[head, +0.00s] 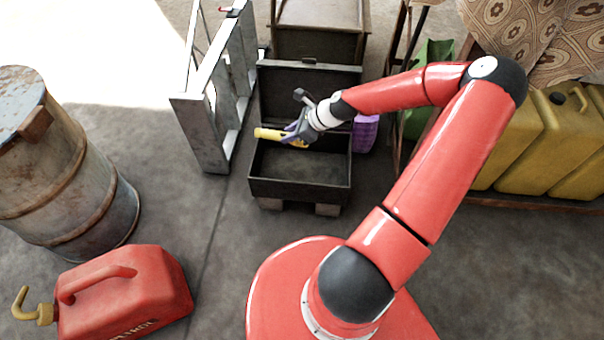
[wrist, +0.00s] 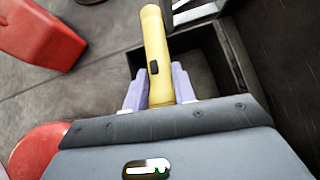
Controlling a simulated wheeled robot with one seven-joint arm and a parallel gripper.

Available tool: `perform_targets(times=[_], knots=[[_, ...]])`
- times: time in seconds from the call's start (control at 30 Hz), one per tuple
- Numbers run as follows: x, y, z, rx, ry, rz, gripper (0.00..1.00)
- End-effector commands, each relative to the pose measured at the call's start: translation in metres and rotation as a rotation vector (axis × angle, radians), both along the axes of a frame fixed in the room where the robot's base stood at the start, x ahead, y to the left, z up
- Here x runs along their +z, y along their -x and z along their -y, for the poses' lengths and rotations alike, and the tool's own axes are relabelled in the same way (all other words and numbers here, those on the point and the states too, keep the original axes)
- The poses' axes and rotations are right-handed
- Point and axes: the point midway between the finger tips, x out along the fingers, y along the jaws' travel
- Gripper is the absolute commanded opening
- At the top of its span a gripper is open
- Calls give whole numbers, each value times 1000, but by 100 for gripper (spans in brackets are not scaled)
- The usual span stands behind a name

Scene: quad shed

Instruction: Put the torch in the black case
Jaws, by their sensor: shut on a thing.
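The torch (head: 269,133) is yellow and juts out to the left of my gripper (head: 298,135) in the head view. In the wrist view the torch (wrist: 155,50), with a dark switch on its side, lies between the purple-grey fingers of my gripper (wrist: 160,88). My gripper is shut on it. The black case (head: 300,192) stands open with its lid raised at the back, and its visible inside is empty. My gripper and the torch are above the case's back part, apart from its floor. The case (wrist: 235,62) also shows below the torch in the wrist view.
A grey metal frame (head: 208,110) stands close to the left of the case. A purple item (head: 365,133) is at its right. A rusty drum (head: 65,170) and red petrol can (head: 125,290) stand left. Yellow jerrycans (head: 540,150) sit right. A cabinet (head: 318,35) stands behind.

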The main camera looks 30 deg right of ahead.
Motion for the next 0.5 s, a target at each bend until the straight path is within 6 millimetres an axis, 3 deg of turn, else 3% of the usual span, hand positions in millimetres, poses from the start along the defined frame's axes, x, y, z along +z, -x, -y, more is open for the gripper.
perform_targets(times=[0.1,0.27,0.5], knots=[[-10,8,18,64,-3,0,0],[-32,12,23,96,-4,-2,0],[-96,12,23,93,-7,-4,0]])
